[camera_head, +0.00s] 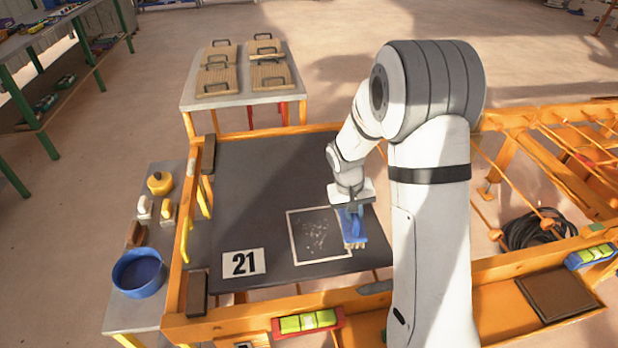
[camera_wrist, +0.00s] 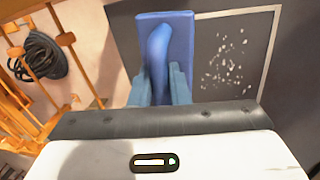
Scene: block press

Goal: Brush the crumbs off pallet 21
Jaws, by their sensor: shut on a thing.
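My gripper (camera_head: 352,212) is shut on the handle of a blue brush (camera_head: 353,238) with pale bristles. The brush is at the right edge of the square, to the right of the crumbs. In the wrist view the blue brush (camera_wrist: 180,35) sits between my fingers (camera_wrist: 160,85). I cannot tell whether the bristles touch the board.
A side table at left holds a blue bowl (camera_head: 139,272), a yellow round object (camera_head: 160,183) and small brushes. A table behind bears wooden boards with handles (camera_head: 217,79). Orange frame bars (camera_head: 570,150) and a coiled black cable (camera_head: 535,230) are at right.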

